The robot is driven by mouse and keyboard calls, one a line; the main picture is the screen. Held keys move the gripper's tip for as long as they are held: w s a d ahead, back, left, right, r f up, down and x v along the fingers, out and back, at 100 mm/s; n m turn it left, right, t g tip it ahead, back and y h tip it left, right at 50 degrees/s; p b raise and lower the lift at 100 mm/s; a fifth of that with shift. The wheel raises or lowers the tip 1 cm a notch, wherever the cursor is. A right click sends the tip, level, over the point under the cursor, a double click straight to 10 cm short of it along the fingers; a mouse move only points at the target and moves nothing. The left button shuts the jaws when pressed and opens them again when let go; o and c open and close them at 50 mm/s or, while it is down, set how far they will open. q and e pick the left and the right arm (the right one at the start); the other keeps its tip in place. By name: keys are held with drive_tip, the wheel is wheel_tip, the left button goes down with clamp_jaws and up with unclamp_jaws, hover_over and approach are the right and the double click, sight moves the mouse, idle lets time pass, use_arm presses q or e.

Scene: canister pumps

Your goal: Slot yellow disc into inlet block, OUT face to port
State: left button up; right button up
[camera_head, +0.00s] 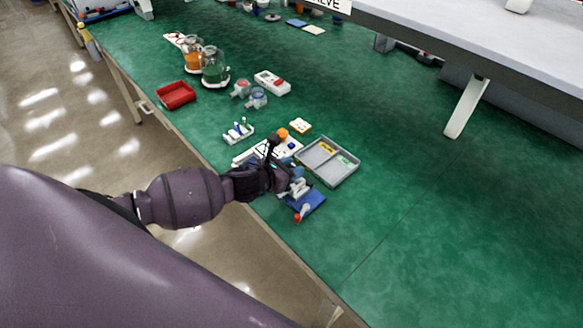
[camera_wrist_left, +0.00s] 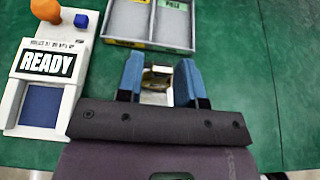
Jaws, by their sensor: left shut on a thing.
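My left gripper (camera_head: 292,184) is over the front part of the green bench, beside the grey tray. In the left wrist view its two blue fingers (camera_wrist_left: 160,82) are closed on a small white piece (camera_wrist_left: 154,98). An olive-brown, rounded part shows at the top of this piece; I cannot tell whether it is the yellow disc. No OUT mark is readable. In the head view a pale piece shows by the fingertips, above a blue pad (camera_head: 312,200). I cannot clearly identify the inlet block or its port. My right gripper is not in view.
A white device with a READY screen (camera_wrist_left: 48,63) stands left of the gripper. The grey tray (camera_head: 343,180) has yellow and green labels. A red-tipped item (camera_head: 298,217) lies by the pad. A red bin (camera_head: 176,95) and jars (camera_head: 214,68) stand farther back. The bench is clear at right.

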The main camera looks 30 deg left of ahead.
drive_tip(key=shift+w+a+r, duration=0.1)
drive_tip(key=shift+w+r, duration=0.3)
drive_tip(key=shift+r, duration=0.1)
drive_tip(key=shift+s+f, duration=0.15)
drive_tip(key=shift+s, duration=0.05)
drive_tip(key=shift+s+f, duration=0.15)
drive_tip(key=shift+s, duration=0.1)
use_arm(q)
drive_tip(key=shift+p, duration=0.3)
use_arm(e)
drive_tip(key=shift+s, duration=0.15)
use_arm(q)
drive_tip(key=shift+f, duration=0.15)
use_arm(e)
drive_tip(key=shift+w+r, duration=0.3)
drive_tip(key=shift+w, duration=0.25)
use_arm(q)
drive_tip(key=shift+f+b, duration=0.25)
drive_tip(key=shift+b, duration=0.05)
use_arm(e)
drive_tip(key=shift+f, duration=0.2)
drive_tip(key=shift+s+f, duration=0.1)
